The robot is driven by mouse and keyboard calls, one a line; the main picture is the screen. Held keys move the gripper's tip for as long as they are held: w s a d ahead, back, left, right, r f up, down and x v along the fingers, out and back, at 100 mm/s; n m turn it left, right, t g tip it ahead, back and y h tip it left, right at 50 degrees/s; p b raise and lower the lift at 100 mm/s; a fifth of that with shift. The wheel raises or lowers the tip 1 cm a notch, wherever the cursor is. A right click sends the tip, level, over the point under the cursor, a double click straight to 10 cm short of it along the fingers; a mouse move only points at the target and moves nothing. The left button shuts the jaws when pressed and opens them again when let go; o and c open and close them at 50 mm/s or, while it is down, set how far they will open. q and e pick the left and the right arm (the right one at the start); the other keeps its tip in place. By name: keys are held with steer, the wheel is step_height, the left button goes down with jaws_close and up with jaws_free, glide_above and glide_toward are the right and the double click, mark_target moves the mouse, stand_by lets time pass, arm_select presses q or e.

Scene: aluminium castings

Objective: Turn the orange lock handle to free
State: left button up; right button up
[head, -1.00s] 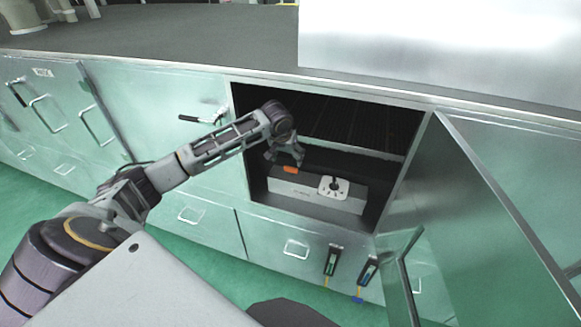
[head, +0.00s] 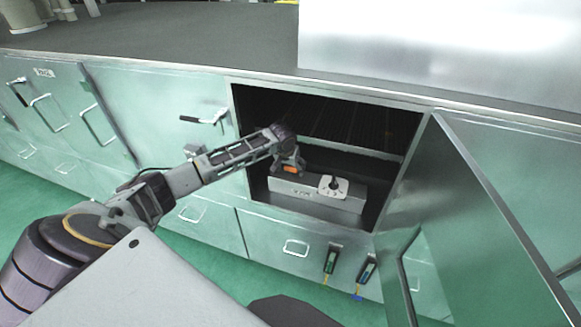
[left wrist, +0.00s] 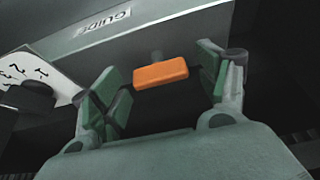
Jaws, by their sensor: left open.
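The orange lock handle (head: 291,169) is a small bar on the top left of a grey box inside the open cabinet. In the left wrist view the orange handle (left wrist: 160,75) lies between the two fingers of my left gripper (left wrist: 158,92). The fingers are open, with a gap visible on the right side; the left fingertip is close to the handle's end. In the head view my left gripper (head: 288,163) is over the handle and partly hides it. My right gripper is not in view.
The grey box (head: 305,194) carries a white dial plate with a black knob (head: 333,186). A dark rack fills the upper cabinet. The cabinet door (head: 470,215) stands open at the right. A lever handle (head: 204,118) sits on the panel at the left.

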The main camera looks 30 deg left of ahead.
arm_select(q)
steer(key=c, duration=1)
steer(key=shift+c, duration=0.2)
